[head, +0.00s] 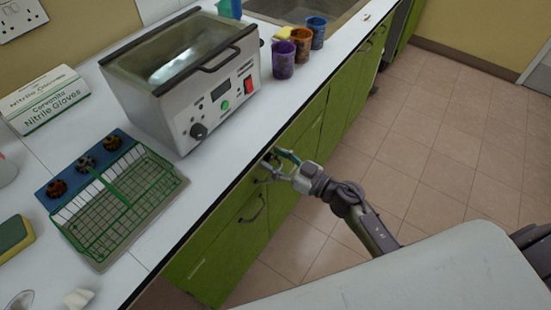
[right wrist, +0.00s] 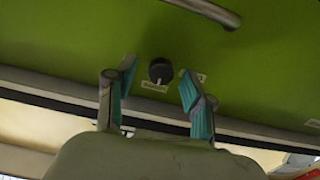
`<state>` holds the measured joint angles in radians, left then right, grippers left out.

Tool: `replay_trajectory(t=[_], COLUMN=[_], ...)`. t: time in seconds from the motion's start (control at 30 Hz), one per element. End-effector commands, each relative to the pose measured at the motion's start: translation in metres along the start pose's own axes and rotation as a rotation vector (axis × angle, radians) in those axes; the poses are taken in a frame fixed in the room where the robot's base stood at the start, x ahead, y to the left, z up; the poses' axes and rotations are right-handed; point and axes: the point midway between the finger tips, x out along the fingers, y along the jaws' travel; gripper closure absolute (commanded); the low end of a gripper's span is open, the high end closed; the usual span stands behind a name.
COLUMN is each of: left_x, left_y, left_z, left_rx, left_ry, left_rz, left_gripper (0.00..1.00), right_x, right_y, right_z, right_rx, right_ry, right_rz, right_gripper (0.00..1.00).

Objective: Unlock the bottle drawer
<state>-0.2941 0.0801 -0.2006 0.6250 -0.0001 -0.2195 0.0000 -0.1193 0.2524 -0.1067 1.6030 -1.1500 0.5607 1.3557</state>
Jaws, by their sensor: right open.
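The green drawer front (right wrist: 70,40) fills the upper part of the right wrist view. On it is a round black lock knob (right wrist: 160,71) with small pale labels beside and below it. A metal bar handle (right wrist: 205,10) shows at the top of that view. My right gripper (head: 277,161) is open at the cabinet front, just below the counter edge. In the right wrist view its two teal-padded fingers stand on either side of the knob. I cannot tell whether they touch it. My left gripper is not in view.
The white countertop (head: 235,150) holds a heated bath (head: 165,105), a green wire basket (head: 120,205), a blue rack (head: 43,194) and a purple cup (head: 283,62). Another dark handle (head: 253,209) is on the cabinet below. The tiled floor (head: 440,130) to the right is clear.

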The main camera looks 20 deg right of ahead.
Motion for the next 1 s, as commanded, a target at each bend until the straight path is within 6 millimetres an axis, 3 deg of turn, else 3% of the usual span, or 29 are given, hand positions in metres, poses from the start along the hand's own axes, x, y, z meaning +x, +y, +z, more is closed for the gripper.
replay_trajectory(t=[0.17,0.47,0.77,1.0], left_x=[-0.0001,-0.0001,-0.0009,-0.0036], left_y=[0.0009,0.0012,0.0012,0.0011], left_z=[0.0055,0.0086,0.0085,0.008], left_rx=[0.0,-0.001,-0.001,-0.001], left_ry=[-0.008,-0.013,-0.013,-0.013], left_rz=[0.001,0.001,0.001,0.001], left_gripper=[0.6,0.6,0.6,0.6], right_x=[-0.0002,-0.0004,-0.0005,-0.0007], right_y=[-0.0002,-0.0001,-0.0002,-0.0004], right_z=[0.0002,0.0001,0.0,-0.0004], right_rx=[0.0,0.0,-0.022,-0.133], right_ry=[0.0,0.0,0.0,-0.001], right_rz=[0.0,0.0,0.0,-0.001], right_gripper=[0.49,0.99,1.0,1.0])
